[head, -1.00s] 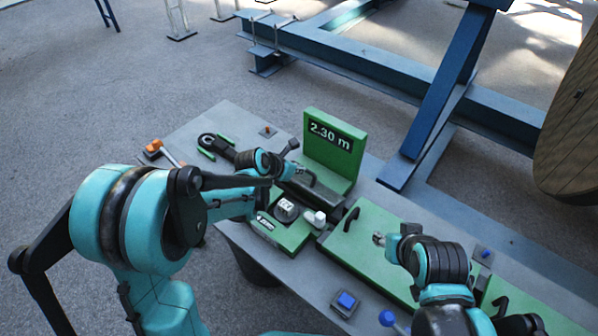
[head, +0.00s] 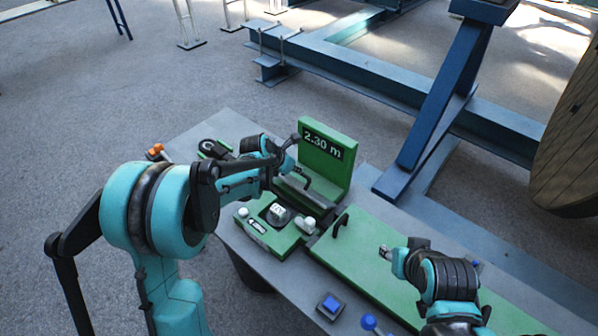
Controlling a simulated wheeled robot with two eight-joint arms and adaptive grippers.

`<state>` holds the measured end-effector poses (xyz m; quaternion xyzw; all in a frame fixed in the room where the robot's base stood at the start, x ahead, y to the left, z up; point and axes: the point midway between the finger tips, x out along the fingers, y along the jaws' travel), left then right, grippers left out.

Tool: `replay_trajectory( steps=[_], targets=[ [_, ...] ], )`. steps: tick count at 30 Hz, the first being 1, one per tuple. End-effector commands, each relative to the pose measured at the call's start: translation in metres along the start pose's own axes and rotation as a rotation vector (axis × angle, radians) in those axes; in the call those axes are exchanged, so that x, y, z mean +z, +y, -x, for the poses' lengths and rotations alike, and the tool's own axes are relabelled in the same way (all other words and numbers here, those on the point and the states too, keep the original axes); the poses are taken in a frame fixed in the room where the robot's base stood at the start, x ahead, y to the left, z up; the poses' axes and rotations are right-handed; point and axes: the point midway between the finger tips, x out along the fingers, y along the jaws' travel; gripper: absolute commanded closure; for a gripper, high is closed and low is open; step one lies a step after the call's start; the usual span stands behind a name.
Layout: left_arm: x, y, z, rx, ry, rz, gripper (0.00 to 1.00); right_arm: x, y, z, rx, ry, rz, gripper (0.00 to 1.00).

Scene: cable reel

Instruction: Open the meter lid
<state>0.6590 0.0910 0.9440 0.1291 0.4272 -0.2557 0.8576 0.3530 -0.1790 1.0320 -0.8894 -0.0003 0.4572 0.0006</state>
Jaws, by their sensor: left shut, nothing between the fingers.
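The green meter (head: 262,236) has a dial (head: 280,213) and white knobs on its front. Behind it a green panel (head: 328,165) reading "2.30 m" stands upright. A dark bar with a bent handle lies at the panel's foot, partly behind my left arm. My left gripper (head: 291,143) is shut and empty, just left of the panel; whether it touches anything is unclear. A long green cover (head: 375,243) with a black handle (head: 340,225) lies flat to the right. My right gripper (head: 385,251) is above this cover; its finger gap is too small to read.
All this stands on a grey table (head: 270,272). A blue button box (head: 331,306) is near the front edge. A blue steel frame (head: 430,130) and a wooden reel (head: 570,160) stand behind.

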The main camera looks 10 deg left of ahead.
Motion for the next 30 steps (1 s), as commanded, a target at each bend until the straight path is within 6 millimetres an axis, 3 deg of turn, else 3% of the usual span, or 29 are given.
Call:
replay_trajectory(
  steps=[18, 30],
  targets=[
    [0.027, 0.004, -0.015, -0.001, -0.001, 0.0, 1.0, -0.002, 0.0, 0.003, 0.0, 0.0, 0.0, 0.6],
    [0.033, 0.004, -0.02, -0.001, -0.001, 0.0, 1.0, -0.002, 0.0, 0.003, 0.0, 0.0, 0.0, 0.6]
  ],
)
